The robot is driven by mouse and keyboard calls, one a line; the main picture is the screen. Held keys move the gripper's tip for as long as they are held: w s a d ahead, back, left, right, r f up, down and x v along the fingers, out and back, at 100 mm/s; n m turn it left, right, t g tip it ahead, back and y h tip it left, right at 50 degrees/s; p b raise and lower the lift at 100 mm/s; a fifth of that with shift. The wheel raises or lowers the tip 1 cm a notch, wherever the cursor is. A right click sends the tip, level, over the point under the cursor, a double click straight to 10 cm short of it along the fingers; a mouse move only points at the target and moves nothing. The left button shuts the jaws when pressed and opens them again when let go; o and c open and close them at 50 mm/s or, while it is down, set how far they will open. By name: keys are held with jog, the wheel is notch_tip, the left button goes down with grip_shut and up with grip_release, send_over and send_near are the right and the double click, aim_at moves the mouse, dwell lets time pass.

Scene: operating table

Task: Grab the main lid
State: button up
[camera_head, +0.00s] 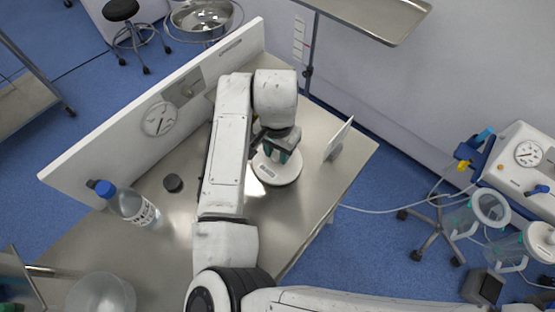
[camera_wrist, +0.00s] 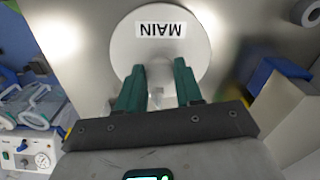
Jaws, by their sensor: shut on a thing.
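The main lid (camera_head: 283,172) is a round white disc on the steel table, and it also shows in the wrist view (camera_wrist: 196,57) with the label MAIN upside down. My gripper (camera_head: 283,157) is over the lid, and in the wrist view its two green fingers (camera_wrist: 160,80) close on a pale knob at the lid's middle. The fingers and wrist partly hide the knob. From these views I cannot tell whether the lid touches the table or is slightly above it.
The steel table (camera_head: 190,200) has a white back panel (camera_head: 130,130) with a gauge. A white upright plate (camera_head: 338,140) stands right of the lid.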

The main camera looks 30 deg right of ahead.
grip_shut()
jog(key=shift+r, duration=0.15)
